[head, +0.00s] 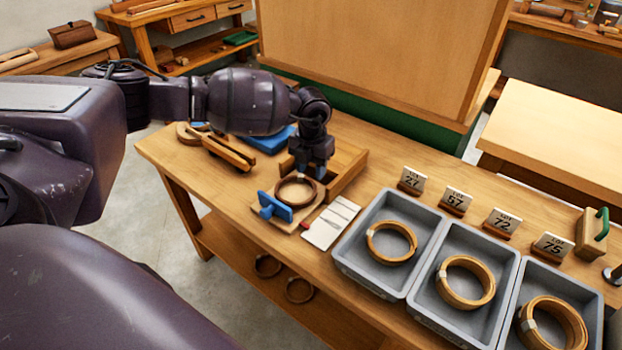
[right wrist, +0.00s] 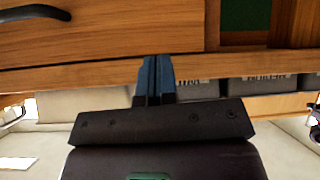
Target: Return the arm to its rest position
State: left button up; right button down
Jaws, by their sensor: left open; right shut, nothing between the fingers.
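My left arm (head: 245,103) reaches in from the left over the wooden bench. Its gripper (head: 314,172) points down, open, by the near left side of an open wooden box (head: 350,165), just behind a dark ring (head: 296,204). The ring lies by a blue clamp (head: 275,207) on a small board. I cannot tell whether the fingertips touch anything. My right gripper (right wrist: 155,80) shows only in the right wrist view, with its blue fingers shut together and nothing between them. The right arm is outside the head view.
Grey bins (head: 352,268) holding wooden rings stand in a row at right, behind them number cards (head: 412,180). A tall wooden panel (head: 380,55) rises behind the bench (head: 172,155). The right wrist view shows a wooden drawer front (right wrist: 110,22) close beyond the fingers.

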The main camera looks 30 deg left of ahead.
pick_arm(q)
jog(key=shift+r, duration=0.7)
